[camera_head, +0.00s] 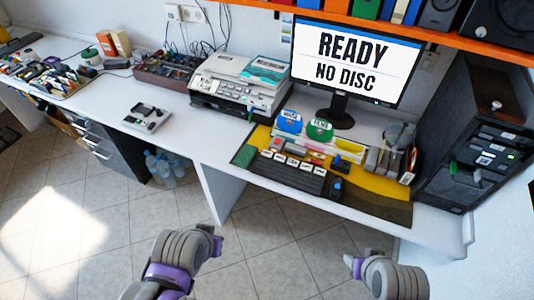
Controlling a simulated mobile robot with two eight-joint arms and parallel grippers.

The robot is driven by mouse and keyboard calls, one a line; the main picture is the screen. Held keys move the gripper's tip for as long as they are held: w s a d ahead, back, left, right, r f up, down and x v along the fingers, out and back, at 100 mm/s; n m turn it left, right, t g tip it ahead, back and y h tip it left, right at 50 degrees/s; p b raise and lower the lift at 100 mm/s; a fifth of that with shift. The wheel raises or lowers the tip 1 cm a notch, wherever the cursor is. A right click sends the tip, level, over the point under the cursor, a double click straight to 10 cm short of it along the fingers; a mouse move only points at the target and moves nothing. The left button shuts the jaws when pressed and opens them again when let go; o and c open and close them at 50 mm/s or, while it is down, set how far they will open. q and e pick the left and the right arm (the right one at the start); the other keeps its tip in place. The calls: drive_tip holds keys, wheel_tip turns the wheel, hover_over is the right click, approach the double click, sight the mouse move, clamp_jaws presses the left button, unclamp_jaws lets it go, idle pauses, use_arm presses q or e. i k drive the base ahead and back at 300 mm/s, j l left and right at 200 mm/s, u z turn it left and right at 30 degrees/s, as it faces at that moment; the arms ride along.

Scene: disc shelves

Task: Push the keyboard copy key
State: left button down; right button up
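The dark keyboard (288,173) lies at the front of the desk under the monitor, on a yellow and dark mat. It has a row of large keys with light labels too small to read, so I cannot tell which one is the copy key. My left gripper (217,243) is low in front of the desk, left of the keyboard and well apart from it. My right gripper (350,262) is in front of the desk edge, below and right of the keyboard. Neither touches anything, and the finger gaps do not show clearly.
The monitor (352,62) reads "READY NO DISC". Blue (290,121) and green (320,129) discs stand behind the keyboard. A dark mouse (337,188) is right of it. A black tower (478,140) stands at right, a printer (238,90) at left. Open floor lies before the desk.

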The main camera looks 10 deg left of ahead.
sight(265, 152)
drive_tip(key=i+j+z, duration=0.25)
drive_tip(key=j, duration=0.4)
drive_tip(key=i+j+z, duration=0.1)
drive_tip(key=i+j, duration=0.15)
drive_tip(key=i+j+z, duration=0.15)
drive_tip(key=j, duration=0.25)
